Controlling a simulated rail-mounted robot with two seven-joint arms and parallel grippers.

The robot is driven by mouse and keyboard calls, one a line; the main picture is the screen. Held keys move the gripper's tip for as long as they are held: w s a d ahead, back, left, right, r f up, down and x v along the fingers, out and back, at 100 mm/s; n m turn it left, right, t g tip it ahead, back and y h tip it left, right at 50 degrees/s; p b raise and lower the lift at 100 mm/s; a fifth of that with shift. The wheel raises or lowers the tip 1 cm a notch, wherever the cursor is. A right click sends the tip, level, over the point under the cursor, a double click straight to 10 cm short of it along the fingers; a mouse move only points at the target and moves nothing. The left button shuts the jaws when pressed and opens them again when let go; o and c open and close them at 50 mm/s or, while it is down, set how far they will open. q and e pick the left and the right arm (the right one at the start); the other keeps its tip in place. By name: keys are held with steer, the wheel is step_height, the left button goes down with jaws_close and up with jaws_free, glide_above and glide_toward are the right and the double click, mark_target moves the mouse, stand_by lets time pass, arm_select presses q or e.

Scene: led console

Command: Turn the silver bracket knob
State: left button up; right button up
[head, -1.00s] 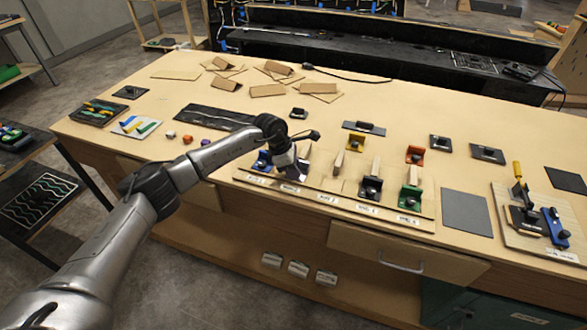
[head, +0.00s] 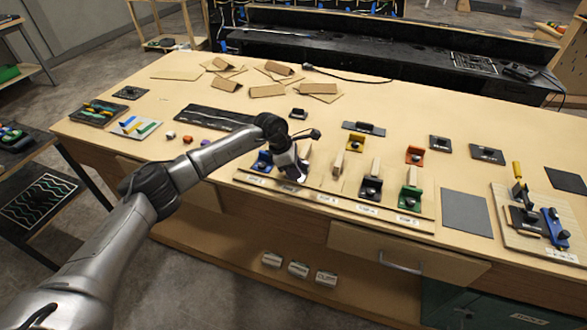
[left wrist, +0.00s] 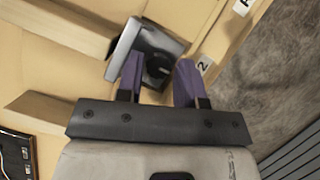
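The silver bracket (left wrist: 130,47) stands on the wooden board in the left wrist view, with a dark round knob (left wrist: 158,66) on its face. My left gripper (left wrist: 158,82) has two purple fingers. They are apart, one on each side of the knob, with a visible gap around it; whether either touches it I cannot tell. In the head view my left gripper (head: 297,175) is over the left part of the bracket row and hides most of the silver bracket. My right gripper is not in view.
A blue bracket (head: 262,161) stands just left of my gripper. To the right are upright wooden blocks, a black bracket (head: 370,188), a green bracket (head: 410,197), a yellow bracket (head: 382,144) and an orange bracket (head: 415,155). A grey mat (head: 467,212) lies further right.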

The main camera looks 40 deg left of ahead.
arm_select(q)
steer(key=shift+s+a+f, duration=0.1)
steer(key=shift+f, duration=0.15)
